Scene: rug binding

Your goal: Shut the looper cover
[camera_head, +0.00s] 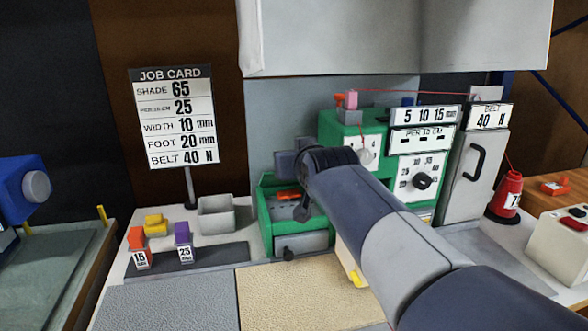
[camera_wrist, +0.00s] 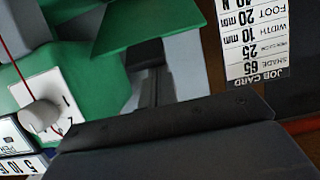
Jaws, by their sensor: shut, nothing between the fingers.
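The green sewing machine (camera_head: 349,130) stands at the back of the bench. At its lower left is an open green housing (camera_head: 265,222) with an orange part (camera_head: 288,195) inside. A grey panel with a black knob, which looks like the looper cover (camera_head: 313,243), sits low at the housing's front, apparently folded down.
A job card (camera_head: 172,115) stands at the back left. A grey bin (camera_head: 217,215) and coloured feet on a dark mat (camera_head: 215,258) lie left of the machine. The dial (camera_head: 422,181) and a red thread cone (camera_head: 507,193) are right. The tan cloth (camera_head: 285,300) in front is clear.

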